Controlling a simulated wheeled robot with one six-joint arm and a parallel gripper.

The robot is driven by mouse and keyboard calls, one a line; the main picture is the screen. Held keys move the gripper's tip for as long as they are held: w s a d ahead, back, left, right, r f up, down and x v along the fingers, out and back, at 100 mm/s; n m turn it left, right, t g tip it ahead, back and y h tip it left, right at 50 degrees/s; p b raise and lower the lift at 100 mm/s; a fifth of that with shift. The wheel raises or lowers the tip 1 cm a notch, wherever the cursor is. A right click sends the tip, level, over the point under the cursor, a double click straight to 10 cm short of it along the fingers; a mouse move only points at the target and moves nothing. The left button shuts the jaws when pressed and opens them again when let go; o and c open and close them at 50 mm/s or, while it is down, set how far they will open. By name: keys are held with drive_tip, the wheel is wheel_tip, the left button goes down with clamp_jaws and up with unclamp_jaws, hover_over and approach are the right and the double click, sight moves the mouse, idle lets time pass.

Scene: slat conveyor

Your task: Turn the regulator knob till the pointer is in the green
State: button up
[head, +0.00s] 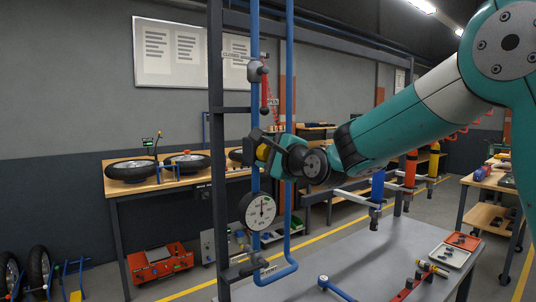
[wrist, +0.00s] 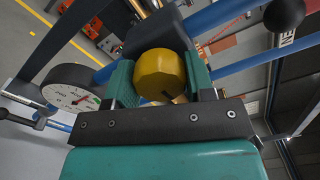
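The yellow regulator knob (wrist: 160,75) sits between the two green fingers of my gripper (wrist: 160,85) in the wrist view, with a finger against each side. In the head view the knob (head: 262,152) shows small at the blue pipe, partly covered by my gripper (head: 272,150). The round white gauge (head: 262,210) hangs below on the pipe; its pointer stands roughly upright. In the wrist view the gauge (wrist: 72,88) is tilted at the left, with a red pointer and a green patch near its right rim.
Blue pipes (head: 289,90) and a dark upright post (head: 216,120) stand close to my gripper. A red-handled valve (head: 265,88) is above. A grey table (head: 340,265) with small parts is at the lower right. A workbench (head: 170,188) with wheels stands behind.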

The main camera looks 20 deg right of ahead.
drive_tip(key=o, duration=0.4)
drive_tip(key=shift+c, duration=0.2)
drive_tip(key=shift+s, duration=0.1)
drive_tip(key=b+v, duration=0.5)
drive_tip(key=v, duration=1.2)
drive_tip(key=shift+b, duration=0.3)
drive_tip(key=shift+s, duration=0.1)
drive_tip(key=s+a+f+n+g+y, duration=0.1)
drive_tip(key=s+a+f+n+g, duration=0.4)
drive_tip(key=f+n, duration=0.2)
drive_tip(key=s+a+f+n+g, duration=0.5)
drive_tip(key=f+n, duration=0.3)
drive_tip(key=s+f+n+g+h, duration=0.2)
drive_tip(key=s+f+n+g, duration=0.4)
drive_tip(key=s+n, duration=0.5)
drive_tip(key=shift+s+f+g, duration=0.4)
drive_tip(key=shift+s+g, duration=0.05)
drive_tip(key=shift+g, duration=0.15)
